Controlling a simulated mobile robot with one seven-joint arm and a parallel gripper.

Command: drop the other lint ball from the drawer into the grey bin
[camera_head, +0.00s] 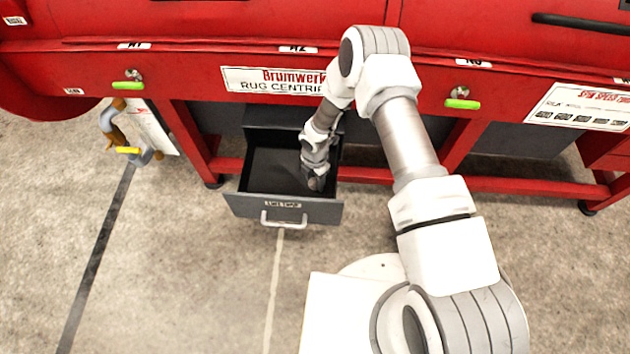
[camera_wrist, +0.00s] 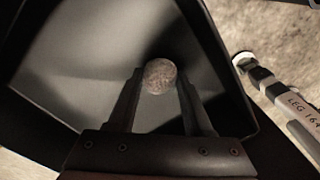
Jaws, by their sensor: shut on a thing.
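A round, brownish-grey lint ball (camera_wrist: 160,76) sits between the fingertips of my gripper (camera_wrist: 158,88) in the wrist view. My gripper is shut on it. In the head view my gripper (camera_head: 315,182) reaches down into the right part of the open dark drawer (camera_head: 283,209), and the ball is hidden there. The drawer's inner floor shows bare around the ball in the wrist view (camera_wrist: 85,60). No grey bin can be made out in either view.
The drawer is pulled out below a red machine (camera_head: 200,65) and has a light handle (camera_head: 284,220) in front. Red legs and a low rail (camera_head: 480,184) stand beside it. A pipe with a yellow lever (camera_head: 128,150) is at left.

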